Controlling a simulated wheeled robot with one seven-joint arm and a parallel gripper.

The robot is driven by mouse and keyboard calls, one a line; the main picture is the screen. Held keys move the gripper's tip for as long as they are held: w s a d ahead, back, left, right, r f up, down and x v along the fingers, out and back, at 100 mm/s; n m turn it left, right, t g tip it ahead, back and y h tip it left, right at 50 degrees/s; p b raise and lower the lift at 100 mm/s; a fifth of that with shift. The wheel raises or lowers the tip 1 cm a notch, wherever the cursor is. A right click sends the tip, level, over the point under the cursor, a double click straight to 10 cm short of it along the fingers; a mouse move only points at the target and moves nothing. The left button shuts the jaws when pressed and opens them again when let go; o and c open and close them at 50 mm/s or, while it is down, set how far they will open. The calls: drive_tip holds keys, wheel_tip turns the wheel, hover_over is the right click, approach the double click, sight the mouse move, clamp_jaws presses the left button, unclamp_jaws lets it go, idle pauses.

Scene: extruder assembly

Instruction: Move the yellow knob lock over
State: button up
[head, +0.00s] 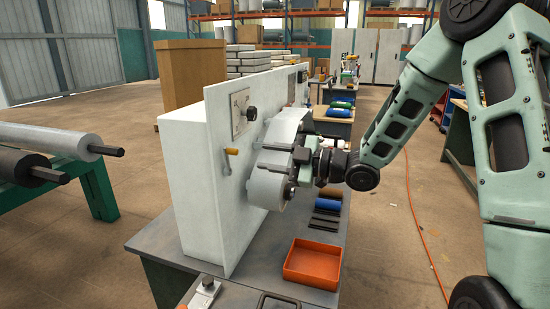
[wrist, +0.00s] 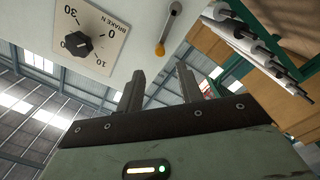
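The yellow knob lock (head: 232,151) is a small lever with a yellow end on the white machine panel (head: 216,205), left of the white roller. In the wrist view the yellow knob (wrist: 160,49) hangs at the lower end of a short lever, beyond my fingertips. My gripper (wrist: 160,78) is open, with two dark fingers apart and nothing between them. In the head view my gripper (head: 300,157) is to the right of the knob, in front of the white roller (head: 268,188), apart from the knob. Whether it touches the roller cannot be told.
A black brake dial (wrist: 78,43) sits on a scale plate left of the lever. An orange tray (head: 312,264) and several dark bars lie on the grey table (head: 165,236). Rolls on a green rack (head: 75,172) stand at the left. Open floor lies right of the table.

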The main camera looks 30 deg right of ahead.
sight(237, 153)
drive_tip(key=shift+x, duration=3.8)
drive_tip(key=shift+w+a, duration=0.1)
drive_tip(key=c, duration=0.6)
drive_tip(key=shift+c, duration=0.2)
